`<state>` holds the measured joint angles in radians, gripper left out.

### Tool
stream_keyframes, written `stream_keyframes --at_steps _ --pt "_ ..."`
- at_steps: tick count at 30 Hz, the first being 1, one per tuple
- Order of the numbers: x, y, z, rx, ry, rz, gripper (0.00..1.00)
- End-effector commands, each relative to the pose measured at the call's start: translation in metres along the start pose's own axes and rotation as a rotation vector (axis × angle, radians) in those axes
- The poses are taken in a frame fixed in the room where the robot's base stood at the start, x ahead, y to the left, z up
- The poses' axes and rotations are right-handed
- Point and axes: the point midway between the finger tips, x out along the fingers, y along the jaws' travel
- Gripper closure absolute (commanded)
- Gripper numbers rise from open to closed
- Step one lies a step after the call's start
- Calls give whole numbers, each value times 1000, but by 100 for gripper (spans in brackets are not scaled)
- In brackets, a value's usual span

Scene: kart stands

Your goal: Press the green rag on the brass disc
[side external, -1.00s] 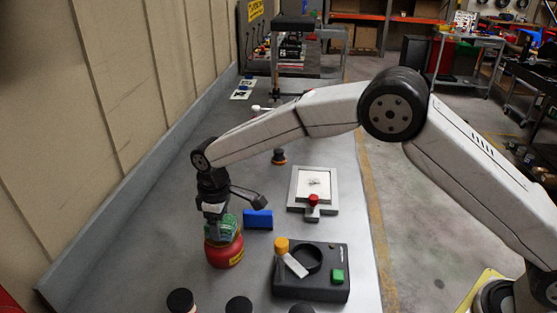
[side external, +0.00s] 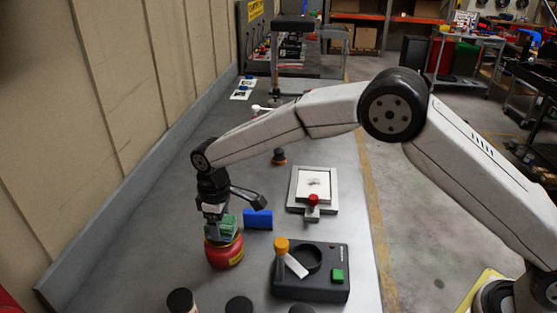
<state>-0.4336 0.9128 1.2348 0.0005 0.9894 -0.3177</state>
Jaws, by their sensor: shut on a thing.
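My gripper (side external: 216,215) points down at the near left of the grey table and is shut on the green rag (side external: 222,229). The folded green rag sits at the top of a red round can (side external: 225,252) with a yellow label. The rag looks to be touching the can's top, where a yellowish rim shows; whether this top is the brass disc I cannot tell. The gripper's fingers partly hide the rag.
A blue block (side external: 258,220) stands close to the right of the can. A framed white plate (side external: 313,185) lies behind. Dark round caps (side external: 181,300) line the front edge.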

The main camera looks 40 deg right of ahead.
Motion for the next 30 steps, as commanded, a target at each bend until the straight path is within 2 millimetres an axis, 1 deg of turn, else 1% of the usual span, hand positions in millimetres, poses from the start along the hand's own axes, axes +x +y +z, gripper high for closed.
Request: stream_keyframes --at_steps 5,10,30 --pt "2 0 1 0 -3 -1 72" --pt "-3 0 1 0 -2 -1 72" --pt "-41 0 0 0 1 0 72"
